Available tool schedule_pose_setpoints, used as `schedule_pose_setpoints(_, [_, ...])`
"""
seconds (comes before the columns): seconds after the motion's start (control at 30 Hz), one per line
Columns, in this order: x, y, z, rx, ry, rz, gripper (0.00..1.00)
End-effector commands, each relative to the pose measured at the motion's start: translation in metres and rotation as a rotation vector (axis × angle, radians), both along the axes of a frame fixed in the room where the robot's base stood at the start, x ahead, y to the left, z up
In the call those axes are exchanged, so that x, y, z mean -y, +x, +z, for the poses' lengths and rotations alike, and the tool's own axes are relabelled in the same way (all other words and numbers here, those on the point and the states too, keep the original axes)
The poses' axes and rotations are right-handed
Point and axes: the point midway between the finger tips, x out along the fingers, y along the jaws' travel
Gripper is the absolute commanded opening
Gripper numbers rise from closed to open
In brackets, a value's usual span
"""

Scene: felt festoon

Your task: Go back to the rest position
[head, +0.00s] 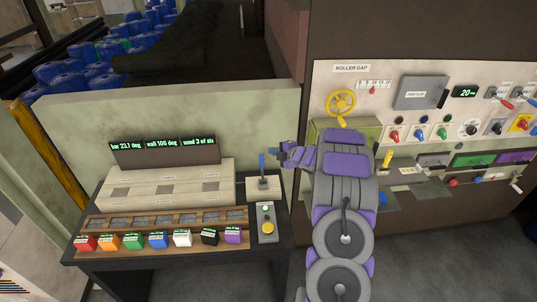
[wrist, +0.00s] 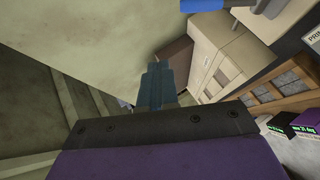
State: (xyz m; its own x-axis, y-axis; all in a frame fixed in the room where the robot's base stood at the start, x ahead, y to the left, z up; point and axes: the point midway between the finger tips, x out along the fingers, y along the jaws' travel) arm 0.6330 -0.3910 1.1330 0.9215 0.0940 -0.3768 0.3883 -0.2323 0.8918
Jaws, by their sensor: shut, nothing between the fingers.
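My gripper (head: 286,154) is at the end of my grey and purple arm, stretched out in the head view above the right end of the dark bench (head: 285,232). Its fingers are shut and empty; they show in the wrist view (wrist: 158,75) as one narrow blue-grey shape. A blue-handled lever (head: 262,162) stands upright on a pale box just left of my gripper in the head view. A blue piece (wrist: 203,5), likely its handle, shows at the top of the wrist view. The fingers appear apart from it.
A dark display (head: 165,151) with green text stands behind several coloured blocks (head: 158,240) along the bench front. A small box with a yellow button (head: 267,227) sits near the lever. A control panel with a yellow handwheel (head: 341,103) is at right. A pale green wall (head: 75,120) rises behind the bench.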

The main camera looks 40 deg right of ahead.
Motion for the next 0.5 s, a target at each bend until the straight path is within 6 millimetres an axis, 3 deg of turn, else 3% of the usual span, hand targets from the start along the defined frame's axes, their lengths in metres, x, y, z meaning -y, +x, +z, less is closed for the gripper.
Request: schedule_pose_setpoints(0.5, [0.0012, -0.0112, 0.0084, -0.002, 0.000, 0.001, 0.00])
